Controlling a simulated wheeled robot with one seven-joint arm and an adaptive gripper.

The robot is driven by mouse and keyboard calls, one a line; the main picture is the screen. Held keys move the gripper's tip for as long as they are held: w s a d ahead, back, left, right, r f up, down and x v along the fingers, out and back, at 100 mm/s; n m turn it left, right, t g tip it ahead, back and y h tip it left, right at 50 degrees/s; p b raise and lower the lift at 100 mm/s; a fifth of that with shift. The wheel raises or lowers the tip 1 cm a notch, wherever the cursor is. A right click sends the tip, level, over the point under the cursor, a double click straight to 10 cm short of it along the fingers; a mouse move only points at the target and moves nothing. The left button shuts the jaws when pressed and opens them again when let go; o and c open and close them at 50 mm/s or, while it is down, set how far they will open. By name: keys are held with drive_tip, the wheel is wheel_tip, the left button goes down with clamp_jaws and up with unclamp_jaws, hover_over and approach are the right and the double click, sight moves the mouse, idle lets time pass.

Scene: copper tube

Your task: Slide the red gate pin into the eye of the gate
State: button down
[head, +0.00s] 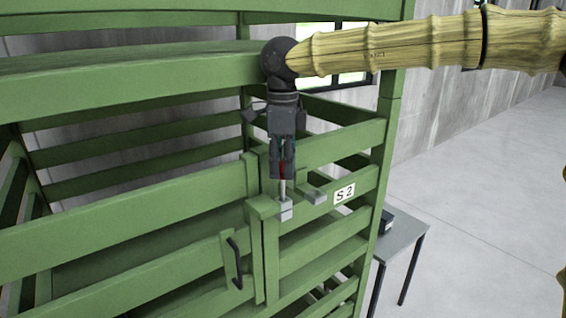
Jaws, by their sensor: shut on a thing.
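My gripper (283,174) points down over the top of the green gate (262,262) and is shut on the red gate pin (283,168). Only a little red shows between the fingers. The pin's pale shaft hangs roughly upright below them. Its lower end meets or overlaps a small grey metal block (286,210) at the gate's edge, which may be the eye. I cannot tell whether the tip is in a hole or only in front of it or above it.
Green rails surround the gate, with a post (382,150) to the right. A dark handle (236,262) is on the gate below. A white S2 label (344,193) is on a rail. A grey table (405,243) stands at right, with open floor beyond.

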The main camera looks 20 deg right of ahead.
sight(283, 200)
drive_tip(key=shift+f+b, duration=0.6)
drive_tip(key=shift+f, duration=2.4)
drive_tip(key=c, duration=1.1)
unclamp_jaws()
drive_tip(key=shift+c, duration=0.2)
drive_tip(key=shift+r, duration=0.15)
wheel_tip(283, 200, up, 12)
drive_tip(key=shift+f, duration=0.1)
drive_tip(key=shift+f, duration=0.1)
